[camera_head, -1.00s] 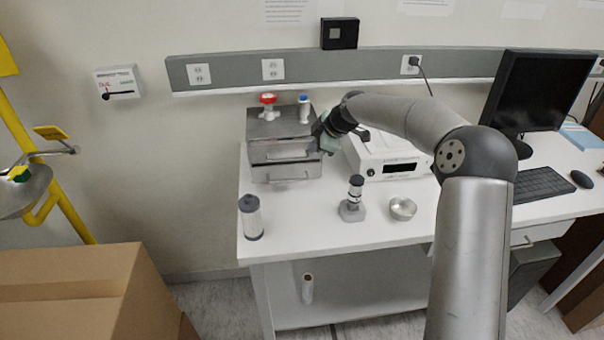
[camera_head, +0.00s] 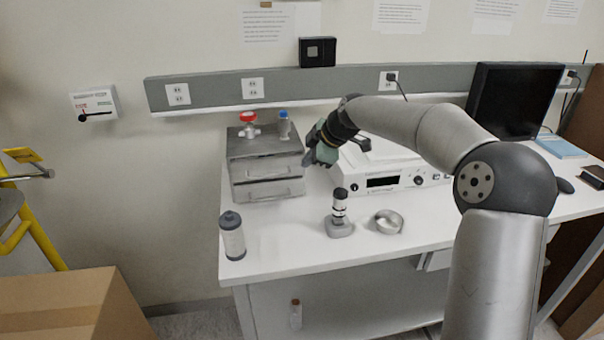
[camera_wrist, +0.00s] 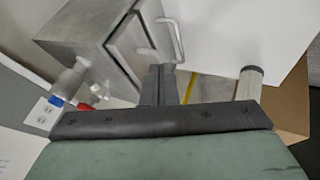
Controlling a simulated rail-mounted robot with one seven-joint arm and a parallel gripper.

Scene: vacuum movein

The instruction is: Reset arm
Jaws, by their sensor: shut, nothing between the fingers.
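My gripper (camera_head: 312,160) is at the end of my raised, bent arm, in front of the right side of the grey metal drawer box (camera_head: 262,165). In the wrist view its fingers (camera_wrist: 160,84) are shut together and hold nothing. They point past the drawer box (camera_wrist: 105,40) and one of its handles (camera_wrist: 174,36), which is close to them in the picture. I cannot tell whether the fingertips touch the box.
A red-capped flask (camera_head: 249,124) and blue-capped bottle (camera_head: 284,125) stand on the box. A white instrument (camera_head: 388,165) is right of my gripper. A grey-capped cylinder (camera_head: 232,236), small microscope-like device (camera_head: 339,215) and metal dish (camera_head: 388,222) stand on the white table (camera_head: 300,247).

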